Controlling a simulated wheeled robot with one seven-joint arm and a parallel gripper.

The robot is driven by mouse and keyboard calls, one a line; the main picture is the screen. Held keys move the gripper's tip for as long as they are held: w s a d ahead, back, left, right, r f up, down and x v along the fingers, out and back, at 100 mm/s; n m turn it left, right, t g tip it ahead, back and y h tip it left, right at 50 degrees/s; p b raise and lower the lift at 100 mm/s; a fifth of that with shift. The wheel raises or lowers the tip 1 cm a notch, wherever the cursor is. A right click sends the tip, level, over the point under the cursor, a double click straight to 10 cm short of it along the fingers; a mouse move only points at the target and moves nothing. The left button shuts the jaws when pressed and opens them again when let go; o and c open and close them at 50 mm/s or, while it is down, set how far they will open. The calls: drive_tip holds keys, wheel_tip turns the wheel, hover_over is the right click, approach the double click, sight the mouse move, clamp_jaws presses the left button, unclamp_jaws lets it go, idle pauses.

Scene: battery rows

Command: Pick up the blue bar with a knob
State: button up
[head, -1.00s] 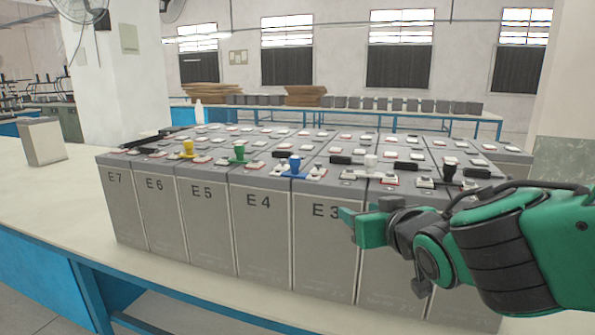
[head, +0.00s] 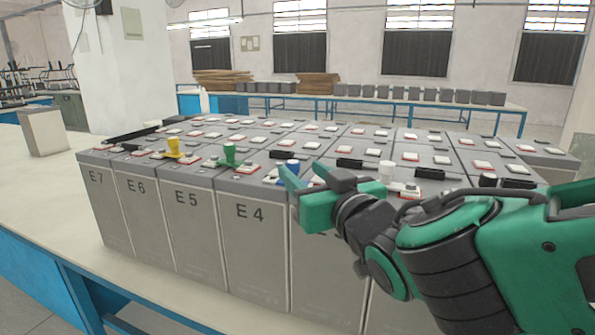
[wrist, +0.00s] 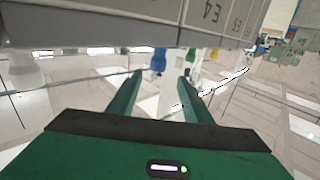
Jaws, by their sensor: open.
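The blue bar with a knob (head: 293,166) is on top of the battery row near the block marked E4, in the head view. My gripper partly covers it there, and its bar is mostly hidden. In the wrist view, the blue knob (wrist: 158,61) shows beyond and between my fingertips. My gripper (head: 302,171) is open and empty, at the front edge of the batteries close to the blue knob. Its two green fingers also show in the wrist view (wrist: 162,72). I cannot tell whether a finger touches the bar.
A green knob (head: 229,154) and a yellow knob (head: 172,147) stand to the left on the batteries. A white knob (head: 386,171) and black bars (head: 430,174) lie to the right. Grey batteries (head: 256,245) fill the table (head: 40,200), whose left part is mostly clear.

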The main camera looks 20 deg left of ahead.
sight(295, 164)
drive_tip(key=x, duration=0.4)
drive_tip(key=shift+w, duration=0.4)
drive_tip(key=shift+f+x, duration=0.15)
drive_tip(key=shift+x, duration=1.45)
drive_tip(key=shift+f+x, duration=0.1)
drive_tip(key=shift+x, duration=1.5)
drive_tip(key=shift+c, duration=0.3)
clamp_jaws()
drive_tip(key=shift+r, duration=0.1)
